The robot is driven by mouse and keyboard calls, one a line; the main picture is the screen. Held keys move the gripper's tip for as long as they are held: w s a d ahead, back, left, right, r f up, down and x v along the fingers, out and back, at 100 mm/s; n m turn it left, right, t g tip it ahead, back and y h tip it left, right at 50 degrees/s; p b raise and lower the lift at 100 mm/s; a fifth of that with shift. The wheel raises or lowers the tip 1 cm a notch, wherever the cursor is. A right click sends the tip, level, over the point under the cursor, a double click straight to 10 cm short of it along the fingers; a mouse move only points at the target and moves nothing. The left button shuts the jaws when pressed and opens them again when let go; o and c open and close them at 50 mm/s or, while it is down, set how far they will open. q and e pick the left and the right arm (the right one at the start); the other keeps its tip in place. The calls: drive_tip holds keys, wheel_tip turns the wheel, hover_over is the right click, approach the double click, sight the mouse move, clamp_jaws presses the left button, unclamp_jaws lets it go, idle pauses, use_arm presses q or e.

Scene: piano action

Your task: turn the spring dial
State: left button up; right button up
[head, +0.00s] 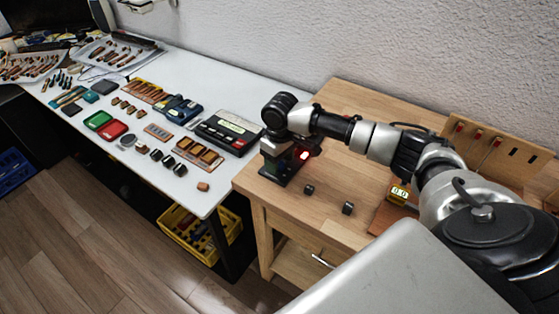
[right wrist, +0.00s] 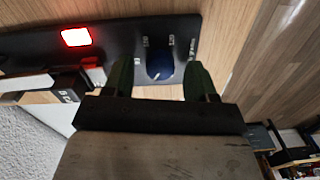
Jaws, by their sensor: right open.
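A black panel device (head: 285,177) with a lit red window (head: 303,155) stands on the left part of the wooden table. In the right wrist view the black panel (right wrist: 112,48) carries the red light (right wrist: 76,37) and a blue round dial (right wrist: 160,66) with small white marks around it. My right gripper (right wrist: 160,76) is open, its two green fingers on either side of the dial, with a gap showing on both sides. How far the tips are from the panel is hard to tell. In the head view my right wrist hides the dial. My left gripper is not in view.
Two small dark cubes (head: 309,190) (head: 347,208) and a box with a lit numeric display (head: 399,192) are on the wooden table (head: 350,165). A slotted wooden rack (head: 490,150) stands behind at right. The white table (head: 215,85) at left holds many small parts and trays.

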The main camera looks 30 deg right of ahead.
drive_tip(key=shift+f, duration=0.45)
drive_tip(key=shift+c, duration=0.3)
drive_tip(key=c, duration=0.9)
drive_tip(key=shift+o, duration=0.2)
drive_tip(key=m+p, duration=0.1)
drive_tip(key=p, duration=0.3)
drive_tip(key=shift+r+m, duration=0.3)
drive_tip(key=shift+r, duration=0.05)
drive_tip(key=shift+m+p, duration=0.3)
drive_tip(key=shift+p, duration=0.15)
drive_tip(key=shift+f, duration=0.25)
drive_tip(key=o, duration=0.9)
